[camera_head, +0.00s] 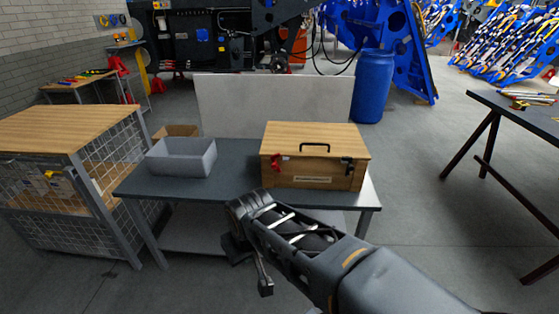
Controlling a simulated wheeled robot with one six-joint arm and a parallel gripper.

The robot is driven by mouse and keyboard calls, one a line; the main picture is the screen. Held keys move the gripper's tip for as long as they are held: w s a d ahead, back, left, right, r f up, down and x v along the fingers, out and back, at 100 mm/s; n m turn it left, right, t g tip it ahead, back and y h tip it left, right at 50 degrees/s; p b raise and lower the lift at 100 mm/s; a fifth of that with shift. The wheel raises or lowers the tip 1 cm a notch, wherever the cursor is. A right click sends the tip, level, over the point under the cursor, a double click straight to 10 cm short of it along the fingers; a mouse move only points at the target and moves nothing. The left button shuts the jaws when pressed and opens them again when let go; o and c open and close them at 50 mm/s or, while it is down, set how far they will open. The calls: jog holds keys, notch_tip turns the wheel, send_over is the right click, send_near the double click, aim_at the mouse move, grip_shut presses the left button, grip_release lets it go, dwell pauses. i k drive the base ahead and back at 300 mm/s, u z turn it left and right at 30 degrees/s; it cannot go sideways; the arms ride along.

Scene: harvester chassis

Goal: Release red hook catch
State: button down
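A wooden box (315,140) with a black lid handle stands on the dark grey table, its lid down. The red hook catch (276,160) is on the upper left of the box's front face, small in this view; its exact position on its keeper is too small to tell. A dark catch (347,164) sits on the front's right side. My arm reaches in from the lower right. The end with my gripper (240,249) is low, in front of the table and below and left of the red catch, apart from the box. Its fingers cannot be made out clearly.
A grey open bin (182,157) stands on the table (236,165) left of the box. A pale panel (272,105) rises behind. A wooden-topped mesh cart (60,127) stands left, a blue barrel (372,86) behind right. The floor to the right is clear up to another table.

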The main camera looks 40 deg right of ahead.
aim_at(274, 166)
jog(key=z, duration=0.15)
jog(key=i, duration=0.9)
jog(key=z, duration=0.3)
